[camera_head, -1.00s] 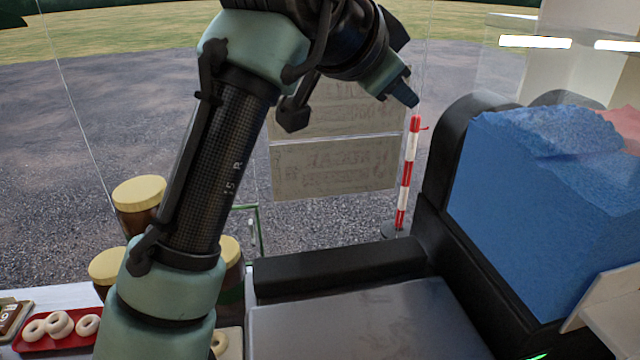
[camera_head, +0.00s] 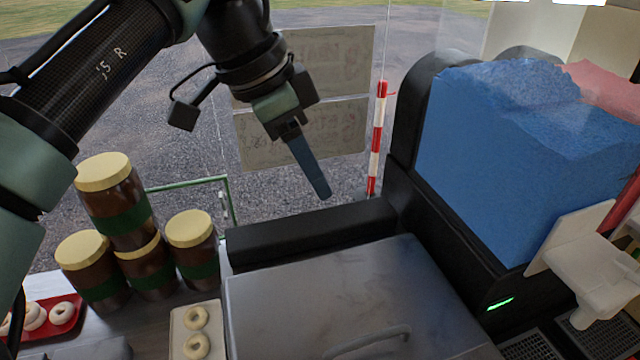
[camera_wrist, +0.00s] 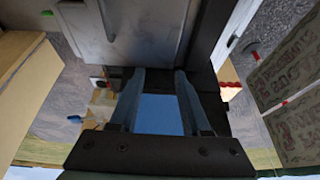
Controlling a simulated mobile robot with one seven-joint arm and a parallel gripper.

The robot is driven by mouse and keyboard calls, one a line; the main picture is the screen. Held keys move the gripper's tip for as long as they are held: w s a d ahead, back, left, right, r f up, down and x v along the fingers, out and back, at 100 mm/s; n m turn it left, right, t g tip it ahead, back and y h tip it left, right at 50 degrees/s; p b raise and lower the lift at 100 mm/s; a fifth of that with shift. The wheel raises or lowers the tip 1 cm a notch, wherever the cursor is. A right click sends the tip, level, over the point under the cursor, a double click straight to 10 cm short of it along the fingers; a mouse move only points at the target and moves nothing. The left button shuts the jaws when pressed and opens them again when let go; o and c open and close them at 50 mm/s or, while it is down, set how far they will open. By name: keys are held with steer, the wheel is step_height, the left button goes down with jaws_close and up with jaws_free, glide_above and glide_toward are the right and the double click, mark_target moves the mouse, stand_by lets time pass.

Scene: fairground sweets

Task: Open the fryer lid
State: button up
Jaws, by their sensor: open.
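The fryer lid (camera_head: 310,290) is a flat grey metal cover, lying shut at the bottom centre of the head view. Its curved bar handle (camera_head: 368,342) is near the front edge. A black housing (camera_head: 310,236) runs along the lid's back edge. My gripper (camera_head: 322,192) points down above and behind this housing, clear of the lid and handle. In the wrist view my gripper (camera_wrist: 160,74) shows two separated fingers with nothing held between them. The grey lid (camera_wrist: 140,35) is at the top of that view, beyond the fingertips.
A black machine with a blue block (camera_head: 510,150) stands right of the fryer. Jars with cream lids (camera_head: 110,210) stand at the left, beside a tray of doughnuts (camera_head: 197,330). A red and white post (camera_head: 377,140) and a sign panel (camera_head: 305,135) are behind.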

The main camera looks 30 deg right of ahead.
steer(key=x, duration=0.5)
steer(key=shift+p, duration=0.3)
jaws_close()
stand_by(1.0)
jaws_free()
steer(key=shift+r, duration=0.1)
